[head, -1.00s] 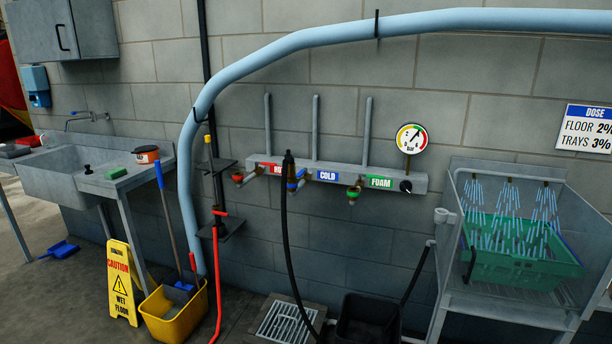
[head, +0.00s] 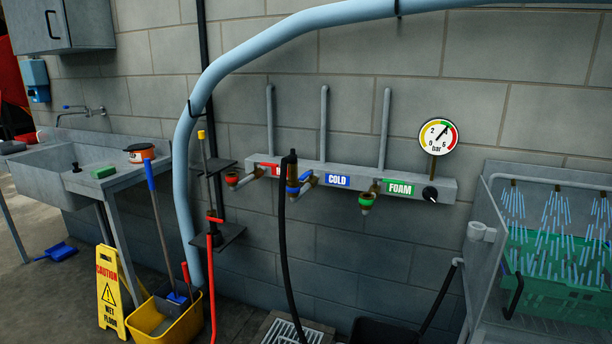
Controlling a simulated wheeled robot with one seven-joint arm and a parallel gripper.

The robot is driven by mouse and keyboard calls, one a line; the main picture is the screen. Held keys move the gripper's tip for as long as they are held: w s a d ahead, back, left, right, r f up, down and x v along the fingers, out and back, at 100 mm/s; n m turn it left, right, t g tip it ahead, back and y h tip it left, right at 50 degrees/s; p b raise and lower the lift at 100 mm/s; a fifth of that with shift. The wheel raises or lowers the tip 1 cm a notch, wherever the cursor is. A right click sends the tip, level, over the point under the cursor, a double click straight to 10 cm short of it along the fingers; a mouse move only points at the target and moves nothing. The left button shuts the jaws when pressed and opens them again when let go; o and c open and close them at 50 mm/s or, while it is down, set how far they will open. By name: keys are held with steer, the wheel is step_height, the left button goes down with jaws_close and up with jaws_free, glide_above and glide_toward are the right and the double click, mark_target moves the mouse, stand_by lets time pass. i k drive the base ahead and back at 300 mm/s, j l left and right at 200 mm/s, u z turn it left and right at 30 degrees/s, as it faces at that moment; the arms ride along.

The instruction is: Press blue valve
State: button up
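The blue valve (head: 293,190) is a small blue collar at the lower end of the tap next to the COLD label (head: 338,181). A black hose (head: 284,240) with a dark upright fitting hangs in front of it and hides part of it. All sit on a grey wall manifold (head: 447,188). My gripper is not in view.
A pressure gauge (head: 438,137) and black knob (head: 430,194) are at the manifold's right end. A wash cabinet with a green crate (head: 545,262) stands right. A yellow bucket (head: 170,322), caution sign (head: 108,292) and sink (head: 50,172) stand left. A floor grate (head: 290,330) lies below.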

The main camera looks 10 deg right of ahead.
mark_target(307, 176)
steer(key=i+j+u, duration=0.15)
steer(key=i+j, duration=0.15)
steer(key=i+j+u, duration=0.15)
steer(key=i, duration=0.4)
steer(key=j, duration=0.1)
